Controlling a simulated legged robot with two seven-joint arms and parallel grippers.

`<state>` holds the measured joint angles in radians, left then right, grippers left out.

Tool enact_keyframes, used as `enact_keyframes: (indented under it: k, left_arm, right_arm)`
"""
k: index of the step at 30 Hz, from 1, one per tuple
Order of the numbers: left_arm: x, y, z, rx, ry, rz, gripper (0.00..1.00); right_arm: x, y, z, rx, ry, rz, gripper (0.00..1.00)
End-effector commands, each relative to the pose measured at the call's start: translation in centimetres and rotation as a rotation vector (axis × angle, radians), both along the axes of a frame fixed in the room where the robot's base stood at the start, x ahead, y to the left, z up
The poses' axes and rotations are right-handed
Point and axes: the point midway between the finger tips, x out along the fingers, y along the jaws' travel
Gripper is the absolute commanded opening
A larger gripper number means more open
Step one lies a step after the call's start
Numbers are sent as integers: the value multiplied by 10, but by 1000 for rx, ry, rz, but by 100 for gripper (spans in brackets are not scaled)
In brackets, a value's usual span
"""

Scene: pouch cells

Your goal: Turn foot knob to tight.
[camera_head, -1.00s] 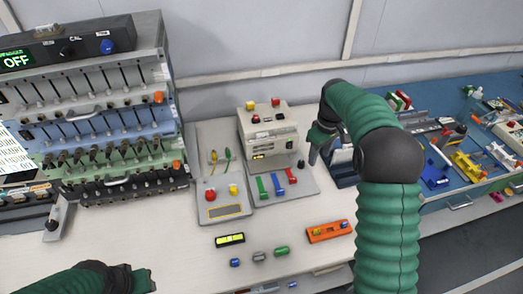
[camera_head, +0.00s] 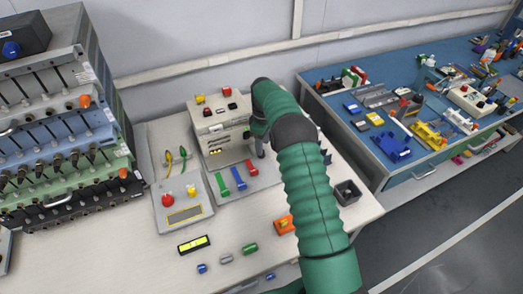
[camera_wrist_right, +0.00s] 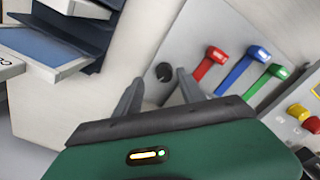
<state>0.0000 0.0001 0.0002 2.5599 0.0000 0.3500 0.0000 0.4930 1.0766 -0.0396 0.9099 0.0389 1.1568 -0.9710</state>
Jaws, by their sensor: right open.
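A small round black knob (camera_wrist_right: 164,71) stands on the grey base plate (camera_wrist_right: 190,38) of the machine. I take it to be the foot knob; its tight or loose setting cannot be read. My right gripper (camera_wrist_right: 159,88) is open, its two fingers pointing toward the knob, one on either side of it in the picture. I cannot tell how far apart they are in depth. In the head view the right gripper (camera_head: 261,150) is beside the machine (camera_head: 220,130), and the knob is hidden there. My left gripper is not in view.
Red (camera_wrist_right: 210,62), blue (camera_wrist_right: 243,66) and green (camera_wrist_right: 268,80) levers stand on the plate near the knob. A blue-topped holder (camera_wrist_right: 45,45) is on the wrist view's left. A yellow level (camera_head: 194,244) and a black open box (camera_head: 347,192) are on the bench. The bench front is partly clear.

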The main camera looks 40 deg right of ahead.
Motion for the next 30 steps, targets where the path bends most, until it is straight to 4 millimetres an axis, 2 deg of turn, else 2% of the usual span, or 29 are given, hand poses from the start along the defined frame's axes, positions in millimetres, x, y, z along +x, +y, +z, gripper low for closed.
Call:
enact_keyframes:
  k: [3,6,15,26,30]
  left_arm:
    - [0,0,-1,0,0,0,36]
    - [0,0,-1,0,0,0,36]
    - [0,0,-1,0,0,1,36]
    - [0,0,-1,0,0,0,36]
    - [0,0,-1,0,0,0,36]
  right_arm:
    - [0,2,-20,-1,0,1,47]
    - [1,4,-29,-4,-1,1,47]
    - [1,1,-34,-1,-2,1,47]
    - [1,0,-34,-4,-2,1,0]
    - [1,0,-33,-5,-3,0,0]
